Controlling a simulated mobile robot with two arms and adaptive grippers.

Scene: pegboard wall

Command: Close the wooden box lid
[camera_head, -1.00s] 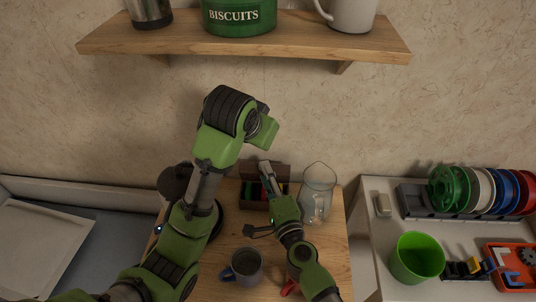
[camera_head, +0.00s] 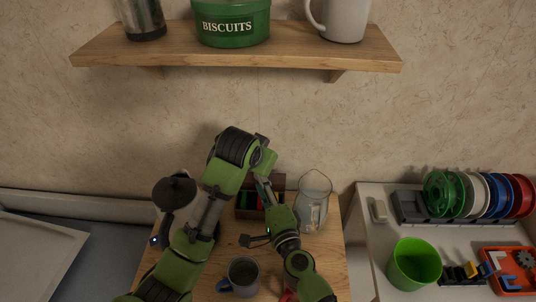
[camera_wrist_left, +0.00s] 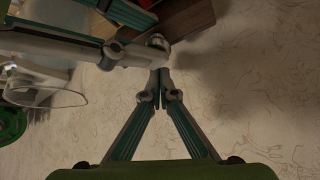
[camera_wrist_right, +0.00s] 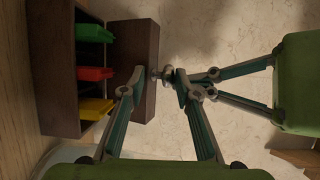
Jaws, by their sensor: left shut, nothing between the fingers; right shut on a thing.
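The dark wooden box (camera_head: 245,212) stands on the wooden table, partly hidden behind my arms in the head view. In the right wrist view the box (camera_wrist_right: 55,75) holds green, red and yellow packets. Its lid (camera_wrist_right: 140,50) stands open and carries a small metal knob (camera_wrist_right: 167,73). My right gripper (camera_wrist_right: 168,75) is shut on the knob. My left gripper (camera_wrist_left: 159,80) is shut and empty, its tips close beside the right fingers and the knob. In the head view the left fingers are mostly hidden by the wrist.
A glass jug (camera_head: 313,205) stands close to the right of the box. A dark-lidded kettle (camera_head: 174,192) is at left behind my left arm. A mug (camera_head: 243,273) stands in front. A shelf (camera_head: 240,55) hangs above. A green cup (camera_head: 414,264) is on the side table.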

